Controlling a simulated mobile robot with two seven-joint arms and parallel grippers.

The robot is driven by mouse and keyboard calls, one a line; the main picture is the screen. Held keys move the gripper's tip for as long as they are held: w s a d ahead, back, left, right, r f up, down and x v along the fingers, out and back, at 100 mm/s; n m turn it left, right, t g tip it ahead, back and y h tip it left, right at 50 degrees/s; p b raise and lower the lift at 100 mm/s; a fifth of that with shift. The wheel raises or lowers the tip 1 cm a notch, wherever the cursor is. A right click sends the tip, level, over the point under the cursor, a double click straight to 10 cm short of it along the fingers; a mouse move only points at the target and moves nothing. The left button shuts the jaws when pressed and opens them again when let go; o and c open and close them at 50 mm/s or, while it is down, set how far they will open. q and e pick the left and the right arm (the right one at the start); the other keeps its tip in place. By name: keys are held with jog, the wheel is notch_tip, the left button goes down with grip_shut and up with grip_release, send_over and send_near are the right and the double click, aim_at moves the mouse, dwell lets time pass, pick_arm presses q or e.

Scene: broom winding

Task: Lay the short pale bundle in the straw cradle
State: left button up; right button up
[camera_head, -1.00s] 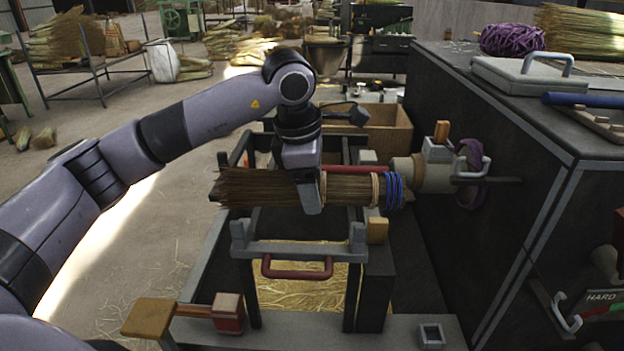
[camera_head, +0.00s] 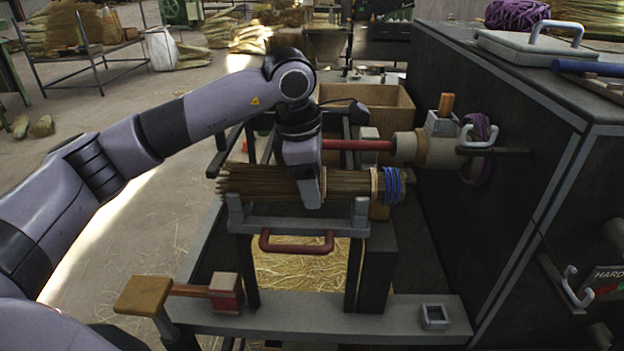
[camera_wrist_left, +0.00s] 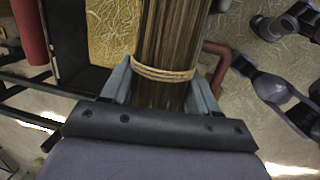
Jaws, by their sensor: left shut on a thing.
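My left gripper (camera_head: 311,198) is shut around the middle of a brown straw bundle (camera_head: 255,182). The bundle lies level, pointing left to right, with tan cord and blue bands (camera_head: 392,186) at its right end. In the left wrist view the bundle (camera_wrist_left: 172,35) runs between the two fingers, with tan cord around it. A grey cradle (camera_head: 298,224) with two upright ends stands just below and in front of the bundle. The cradle's ends slightly overlap the bundle's lower edge in the picture; I cannot tell whether they touch. My right gripper is not in view.
A dark machine cabinet (camera_head: 490,140) with a clamp and a purple ring (camera_head: 478,150) stands close on the right. A red rod (camera_head: 357,145) runs behind the bundle. A cardboard box (camera_head: 385,103) is farther back. A red block (camera_head: 226,291) sits at the front left.

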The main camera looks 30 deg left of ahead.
pick_arm(q)
jog(key=o, duration=1.5)
jog(key=shift+c, duration=0.2)
jog(key=v, duration=0.7)
jog(key=shift+s, duration=0.1)
